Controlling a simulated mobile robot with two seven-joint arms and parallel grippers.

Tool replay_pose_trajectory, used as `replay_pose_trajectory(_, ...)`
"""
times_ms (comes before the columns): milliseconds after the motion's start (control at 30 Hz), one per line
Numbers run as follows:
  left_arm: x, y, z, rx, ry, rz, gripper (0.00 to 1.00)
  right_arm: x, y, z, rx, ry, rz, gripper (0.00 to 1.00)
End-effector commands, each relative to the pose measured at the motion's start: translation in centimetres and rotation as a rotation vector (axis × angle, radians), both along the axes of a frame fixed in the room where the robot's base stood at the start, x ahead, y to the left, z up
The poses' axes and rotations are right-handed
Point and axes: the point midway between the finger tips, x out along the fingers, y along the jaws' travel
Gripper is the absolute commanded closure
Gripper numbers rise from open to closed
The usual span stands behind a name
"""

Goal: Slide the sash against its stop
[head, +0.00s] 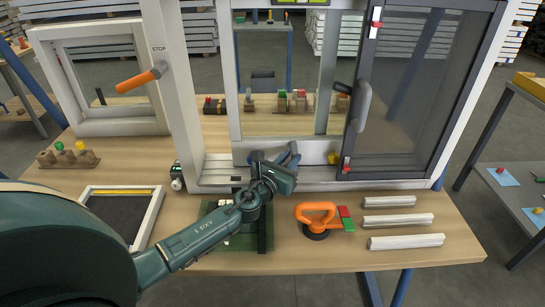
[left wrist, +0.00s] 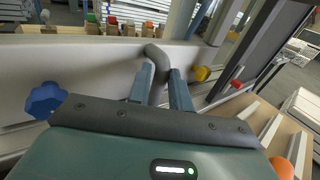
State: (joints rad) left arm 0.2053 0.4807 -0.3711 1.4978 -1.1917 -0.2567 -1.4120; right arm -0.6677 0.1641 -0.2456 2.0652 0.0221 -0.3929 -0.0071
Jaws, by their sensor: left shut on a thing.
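The sash (head: 240,100) is a white-framed glass panel standing in the white outer frame (head: 178,80) on the table. A STOP label (head: 158,48) is on the frame's left post. A gap shows between this post and the sash's left edge. My left gripper (head: 287,156) is at the sash's bottom rail. In the left wrist view its fingers (left wrist: 160,85) are shut on a dark grey curved handle (left wrist: 156,56) on the white rail (left wrist: 90,75). The fingers partly hide the handle. My right gripper is not in view.
A dark-framed door (head: 415,90) with a grey handle stands to the right. A yellow knob (head: 334,158) sits by the lower rail; a blue knob (left wrist: 45,100) shows left. An orange suction lifter (head: 316,213) and white strips (head: 405,242) lie in front on the table.

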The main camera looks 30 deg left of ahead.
Motion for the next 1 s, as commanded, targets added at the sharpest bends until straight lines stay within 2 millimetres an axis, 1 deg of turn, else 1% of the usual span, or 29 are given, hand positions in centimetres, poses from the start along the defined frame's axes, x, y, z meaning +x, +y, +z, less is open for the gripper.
replay_pose_trajectory(33, 0.1, -0.5, 0.1, 0.006, -0.001, -0.008, 1.00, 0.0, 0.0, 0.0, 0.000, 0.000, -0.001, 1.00)
replay_pose_trajectory(267, 0.1, -0.5, 0.1, 0.007, -0.002, -0.009, 1.00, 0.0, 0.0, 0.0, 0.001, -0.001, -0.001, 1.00)
replay_pose_trajectory(300, 0.1, -0.5, 0.1, 0.007, -0.002, -0.009, 0.79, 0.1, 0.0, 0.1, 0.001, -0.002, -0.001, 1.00)
replay_pose_trajectory(500, 0.1, -0.4, 0.1, 0.005, -0.002, -0.007, 0.63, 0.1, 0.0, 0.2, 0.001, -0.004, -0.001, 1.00)
replay_pose_trajectory(533, 0.1, -0.4, 0.1, 0.004, -0.002, -0.006, 0.61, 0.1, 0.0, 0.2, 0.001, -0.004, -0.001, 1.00)
replay_pose_trajectory(733, 0.1, -0.3, 0.0, 0.004, -0.001, -0.004, 0.61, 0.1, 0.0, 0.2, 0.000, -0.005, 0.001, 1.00)
replay_pose_trajectory(833, -0.3, -0.2, 0.0, 0.004, -0.001, -0.004, 0.61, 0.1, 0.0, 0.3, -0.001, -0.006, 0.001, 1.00)
replay_pose_trajectory(933, -1.5, -0.2, -0.1, 0.004, 0.001, -0.005, 0.61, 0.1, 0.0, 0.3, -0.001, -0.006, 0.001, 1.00)
replay_pose_trajectory(1000, -2.8, -0.1, 0.0, 0.005, 0.002, -0.005, 0.61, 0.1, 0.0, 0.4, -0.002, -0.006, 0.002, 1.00)
